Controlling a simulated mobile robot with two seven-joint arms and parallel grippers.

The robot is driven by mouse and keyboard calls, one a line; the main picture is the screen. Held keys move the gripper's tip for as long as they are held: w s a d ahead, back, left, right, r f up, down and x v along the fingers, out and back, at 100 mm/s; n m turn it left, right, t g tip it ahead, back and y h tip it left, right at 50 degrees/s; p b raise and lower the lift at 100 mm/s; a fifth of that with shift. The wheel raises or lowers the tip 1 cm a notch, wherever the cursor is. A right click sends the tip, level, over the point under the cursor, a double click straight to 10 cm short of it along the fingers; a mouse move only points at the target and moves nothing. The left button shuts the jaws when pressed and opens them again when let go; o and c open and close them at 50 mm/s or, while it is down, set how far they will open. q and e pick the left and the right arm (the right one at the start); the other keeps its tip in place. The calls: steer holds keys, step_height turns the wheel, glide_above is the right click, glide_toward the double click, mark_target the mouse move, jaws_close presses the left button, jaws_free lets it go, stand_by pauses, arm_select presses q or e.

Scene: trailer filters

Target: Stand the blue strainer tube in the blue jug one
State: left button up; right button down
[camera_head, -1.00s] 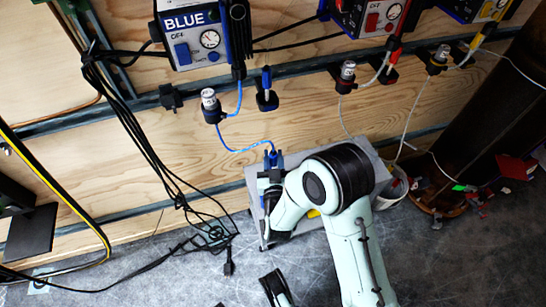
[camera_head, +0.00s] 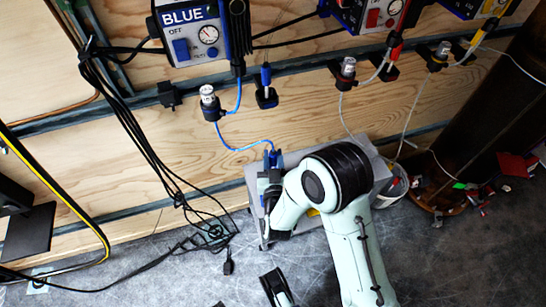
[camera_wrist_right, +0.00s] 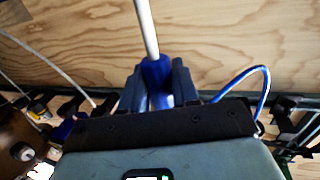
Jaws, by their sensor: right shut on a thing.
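My right gripper (camera_head: 273,168) is low in front of the plywood wall, above the left end of a grey bin. In the right wrist view its two dark fingers (camera_wrist_right: 158,92) are shut on a blue piece (camera_wrist_right: 157,72), which I take for the blue strainer tube. A pale rod rises from it there. In the head view only the blue top (camera_head: 272,154) shows between the fingers, and a thin blue hose ends near it. I cannot make out the blue jug; my right arm covers much of the bin.
The grey bin (camera_head: 376,165) stands against the wall, with a white container (camera_head: 393,187) at its right end. The blue control box (camera_head: 190,35) and hose holders hang above. Black cables (camera_head: 205,232) lie on the floor at left. A dark post stands at right.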

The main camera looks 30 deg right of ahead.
arm_select(q)
steer(key=shift+f+b, duration=0.45)
arm_select(e)
steer(key=shift+f, duration=0.5)
steer(key=c, duration=0.8)
jaws_free()
steer(key=shift+o, duration=0.2)
arm_select(q)
steer(key=w+d+r+t+p, duration=0.1)
steer(key=w+r+p, duration=0.3)
steer(key=r, duration=0.4)
steer(key=shift+d+m+t+p, duration=0.3)
steer(key=shift+d+p, duration=0.05)
steer(key=shift+p, duration=0.45)
arm_select(e)
steer(key=v, duration=1.3)
steer(key=shift+s, duration=0.15)
